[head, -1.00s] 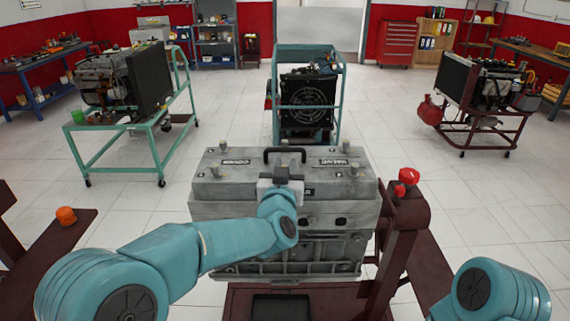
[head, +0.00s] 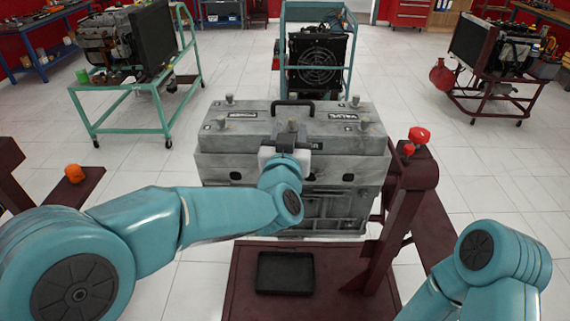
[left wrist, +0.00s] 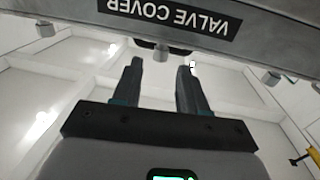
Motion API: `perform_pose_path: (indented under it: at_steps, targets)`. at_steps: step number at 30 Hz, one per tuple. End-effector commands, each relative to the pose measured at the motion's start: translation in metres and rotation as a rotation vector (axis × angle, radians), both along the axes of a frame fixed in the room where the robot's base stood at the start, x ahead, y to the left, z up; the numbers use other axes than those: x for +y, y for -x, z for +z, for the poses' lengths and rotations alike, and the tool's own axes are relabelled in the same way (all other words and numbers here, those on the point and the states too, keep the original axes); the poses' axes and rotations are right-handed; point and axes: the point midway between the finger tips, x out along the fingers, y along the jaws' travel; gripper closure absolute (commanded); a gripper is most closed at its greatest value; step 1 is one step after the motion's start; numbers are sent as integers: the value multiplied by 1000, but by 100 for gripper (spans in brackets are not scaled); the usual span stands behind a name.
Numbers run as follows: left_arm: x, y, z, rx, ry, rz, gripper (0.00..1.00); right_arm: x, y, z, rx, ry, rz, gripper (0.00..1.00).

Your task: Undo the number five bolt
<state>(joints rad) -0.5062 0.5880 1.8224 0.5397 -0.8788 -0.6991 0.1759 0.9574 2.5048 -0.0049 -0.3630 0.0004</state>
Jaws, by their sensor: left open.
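The grey valve cover (head: 330,140) tops the engine, with a black handle and several upright bolts. The bolt numbers are too small to read.
A black tray (head: 285,272) lies on the dark red stand base below the engine. A red knob (head: 418,135) tops the stand post right of the engine. An orange cap (head: 75,173) sits on a dark red beam at left. Other engine trainers stand behind, with open floor between.

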Motion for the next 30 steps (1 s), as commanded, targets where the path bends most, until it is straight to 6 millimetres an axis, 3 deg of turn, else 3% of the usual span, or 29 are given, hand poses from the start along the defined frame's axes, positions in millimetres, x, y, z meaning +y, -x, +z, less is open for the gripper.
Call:
perform_pose_path:
  at_steps: [1,6,12,18,30]
  targets:
    - [1,16,-3,-2,1,-3,57,0,0,-10,0,0,0,57]
    - [5,60,-2,-3,1,-3,57,0,0,-21,0,0,0,57]
    - [9,95,-1,-3,0,-2,57,0,0,-28,0,0,0,57]
    - [11,107,0,-2,1,0,57,0,0,-29,0,0,0,57]
    - [12,107,0,-1,0,2,57,0,0,-29,0,0,0,57]
